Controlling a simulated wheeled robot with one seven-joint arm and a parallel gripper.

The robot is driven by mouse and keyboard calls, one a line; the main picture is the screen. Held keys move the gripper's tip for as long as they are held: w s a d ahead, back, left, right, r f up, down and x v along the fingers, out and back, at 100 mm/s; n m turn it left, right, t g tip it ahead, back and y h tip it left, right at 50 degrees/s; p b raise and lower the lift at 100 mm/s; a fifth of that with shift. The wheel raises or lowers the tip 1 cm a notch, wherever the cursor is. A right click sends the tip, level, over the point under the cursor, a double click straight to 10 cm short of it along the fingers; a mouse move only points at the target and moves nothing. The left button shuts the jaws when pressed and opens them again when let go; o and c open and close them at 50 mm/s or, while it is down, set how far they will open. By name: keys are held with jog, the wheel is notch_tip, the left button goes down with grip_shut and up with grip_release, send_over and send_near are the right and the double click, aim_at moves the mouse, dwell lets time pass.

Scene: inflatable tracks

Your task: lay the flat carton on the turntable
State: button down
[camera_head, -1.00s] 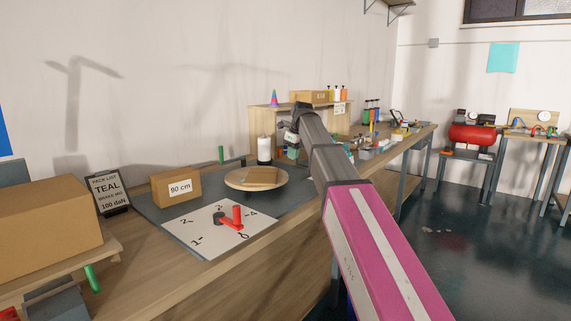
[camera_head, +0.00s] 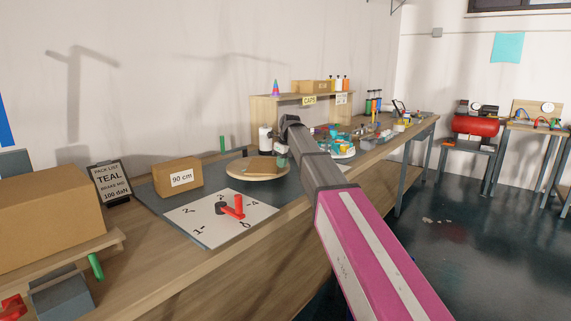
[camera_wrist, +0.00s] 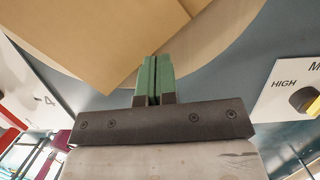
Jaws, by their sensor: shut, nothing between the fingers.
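The flat carton (camera_head: 262,167) is a brown slab lying on the round wooden turntable (camera_head: 240,171). In the wrist view the carton (camera_wrist: 95,40) fills the upper left, with the pale turntable disc (camera_wrist: 228,42) showing beside and beneath it. My gripper (camera_head: 281,160) is at the right side of the turntable in the head view. In the wrist view its green fingers (camera_wrist: 154,75) are pressed together with nothing between them. The fingertips appear close to the carton's edge; whether they touch it I cannot tell.
A white numbered plate with a red lever (camera_head: 235,210) lies in front of the turntable. A "90 cm" box (camera_head: 177,178) and a TEAL pack list sign (camera_head: 112,185) stand left. A white cylinder (camera_head: 265,137) stands behind. In the wrist view a "HIGH" dial panel (camera_wrist: 290,90) is at right.

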aim_at(275, 165)
jog(key=w+a, duration=0.2)
jog(key=shift+a, duration=0.4)
jog(key=shift+s, duration=0.1)
